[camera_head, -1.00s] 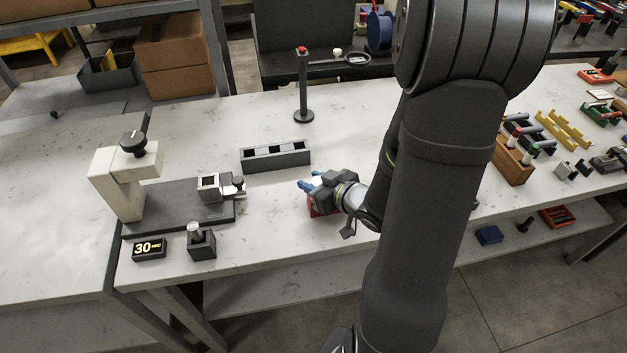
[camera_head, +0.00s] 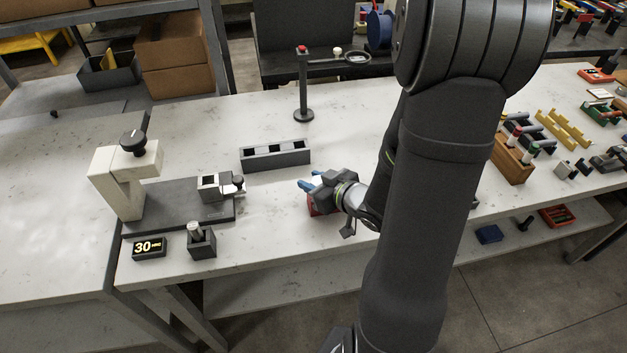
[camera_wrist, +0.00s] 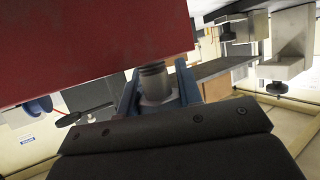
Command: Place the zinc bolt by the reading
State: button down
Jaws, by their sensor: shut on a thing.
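My gripper (camera_head: 311,182), with blue fingers, is low over the front middle of the bench, beside a red box (camera_head: 322,208) that it partly hides. In the wrist view the blue fingers (camera_wrist: 155,88) are shut on a grey metal bolt (camera_wrist: 153,77) with a ridged, thread-like end. The red box (camera_wrist: 90,45) fills the upper left there, close to the bolt; whether they touch I cannot tell. The reading display (camera_head: 149,248) shows 30 HRC at the front left. A dark three-compartment tray (camera_head: 275,158) lies behind my gripper; its compartments look empty.
A tester with a cream frame (camera_head: 118,180) and black knob stands on a dark base at left. A dark block (camera_head: 202,244) holding a pale cylinder stands right of the display. A magnifier stand (camera_head: 303,95) is at the back. A wooden rack (camera_head: 512,160) is at right.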

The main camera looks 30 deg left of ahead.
jog(key=c, duration=0.9)
grip_release()
jog(key=shift+d, duration=0.15)
jog(key=v, duration=1.7)
jog(key=shift+s, duration=0.1)
jog(key=shift+x, duration=6.8)
jog(key=shift+r, duration=0.1)
